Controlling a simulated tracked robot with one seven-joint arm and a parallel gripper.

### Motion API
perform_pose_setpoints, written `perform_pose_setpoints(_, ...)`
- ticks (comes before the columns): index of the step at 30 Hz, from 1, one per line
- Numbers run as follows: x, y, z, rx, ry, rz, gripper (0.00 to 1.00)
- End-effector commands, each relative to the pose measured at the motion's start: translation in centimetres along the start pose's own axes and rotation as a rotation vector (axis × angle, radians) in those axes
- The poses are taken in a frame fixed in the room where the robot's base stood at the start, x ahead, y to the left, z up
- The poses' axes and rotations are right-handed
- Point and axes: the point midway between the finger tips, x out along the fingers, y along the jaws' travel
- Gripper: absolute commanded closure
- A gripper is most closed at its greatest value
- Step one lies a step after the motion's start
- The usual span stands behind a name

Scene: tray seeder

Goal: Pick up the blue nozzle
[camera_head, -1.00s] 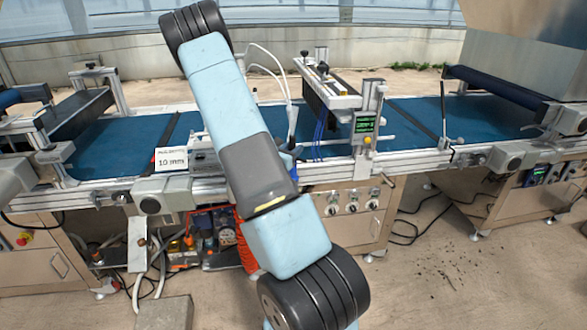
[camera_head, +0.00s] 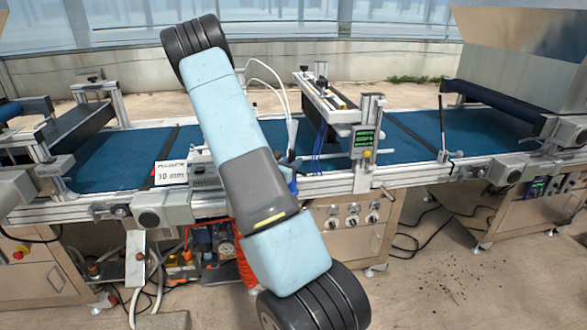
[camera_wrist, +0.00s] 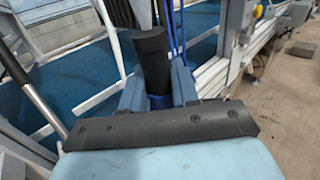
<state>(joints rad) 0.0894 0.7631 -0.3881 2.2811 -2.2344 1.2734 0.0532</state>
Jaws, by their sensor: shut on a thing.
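The blue nozzle shows in the wrist view as a blue collar (camera_wrist: 160,101) at the foot of a black cylinder (camera_wrist: 152,60). The cylinder stands slightly tilted between the two blue fingers of my gripper (camera_wrist: 158,80), which are shut on it. In the head view my gripper (camera_head: 291,182) is at the near edge of the conveyor, mostly hidden behind my arm. White tubes (camera_head: 270,72) run down to a white conical piece (camera_head: 292,130) just above it. The nozzle itself is hard to make out in that view.
A blue conveyor belt (camera_head: 110,172) runs across the head view with metal rails. A sign (camera_head: 171,173) reading 30 mm is left of my arm. A crossbar unit with blue tubes (camera_head: 320,143) and a display box (camera_head: 364,140) stand close on the right.

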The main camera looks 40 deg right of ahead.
Motion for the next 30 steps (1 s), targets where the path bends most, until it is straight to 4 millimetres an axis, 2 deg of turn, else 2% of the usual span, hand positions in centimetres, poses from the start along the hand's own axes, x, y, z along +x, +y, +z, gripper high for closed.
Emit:
perform_pose_setpoints(15,0.1,0.1,7.7,0.008,-0.008,0.001,1.0)
perform_pose_setpoints(30,0.1,0.0,11.1,0.006,-0.008,0.001,1.0)
